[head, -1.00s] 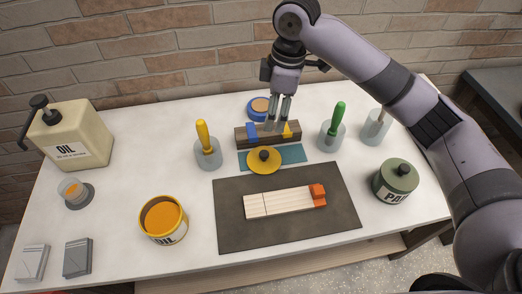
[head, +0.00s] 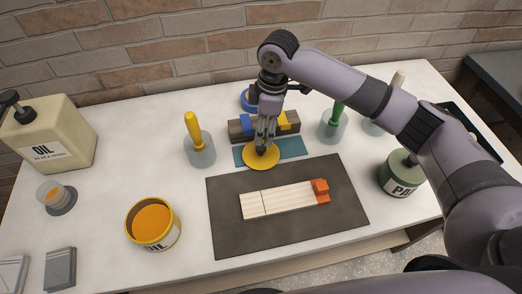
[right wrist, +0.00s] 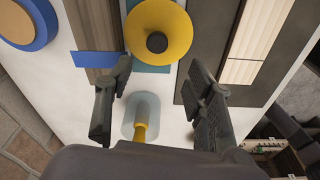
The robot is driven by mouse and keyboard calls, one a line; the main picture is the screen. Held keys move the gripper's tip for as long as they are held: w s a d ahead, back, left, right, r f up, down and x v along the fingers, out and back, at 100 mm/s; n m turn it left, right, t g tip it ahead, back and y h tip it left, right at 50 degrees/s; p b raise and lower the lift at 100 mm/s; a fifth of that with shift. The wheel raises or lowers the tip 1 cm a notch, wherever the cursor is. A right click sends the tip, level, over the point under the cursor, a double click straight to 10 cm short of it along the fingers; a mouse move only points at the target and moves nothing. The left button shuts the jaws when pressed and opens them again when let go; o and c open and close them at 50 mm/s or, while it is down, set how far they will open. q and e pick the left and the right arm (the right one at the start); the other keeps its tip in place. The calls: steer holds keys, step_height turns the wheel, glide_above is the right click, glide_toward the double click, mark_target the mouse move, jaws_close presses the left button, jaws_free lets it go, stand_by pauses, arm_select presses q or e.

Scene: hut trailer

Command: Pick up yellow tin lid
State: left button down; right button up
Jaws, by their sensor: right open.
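The yellow tin lid (head: 261,158) is a round yellow disc with a dark knob. It lies on a teal mat (head: 293,147) behind the dark board. In the right wrist view the lid (right wrist: 172,29) is at the top centre, with its black knob facing the camera. My right gripper (head: 263,141) is just above the lid and hides its knob in the head view. In the right wrist view the right gripper (right wrist: 160,75) is open and empty, its fingers apart on either side of the line to the knob. My left gripper is not in view.
A wooden block (head: 237,130) with blue and yellow pieces stands behind the lid. A yellow-handled tool in a glass (head: 199,150) is left, a green-handled one (head: 334,123) right. An open oil tin (head: 152,223) and a dark board (head: 232,238) with wooden strips are in front.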

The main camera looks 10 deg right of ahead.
mark_target(261, 147)
steer(key=f, duration=0.4)
steer(key=shift+w+a+f+p, duration=0.2)
steer(key=shift+a+p, duration=0.05)
steer(key=shift+p, duration=0.1)
steer(key=shift+f, duration=0.2)
step_height(261, 147, down, 5)
steer(key=shift+w+r+p, duration=0.1)
steer(key=shift+p, duration=0.85)
steer(key=shift+c, duration=0.6)
steer(key=c, duration=1)
steer(key=shift+r, duration=0.1)
steer(key=shift+c, duration=0.2)
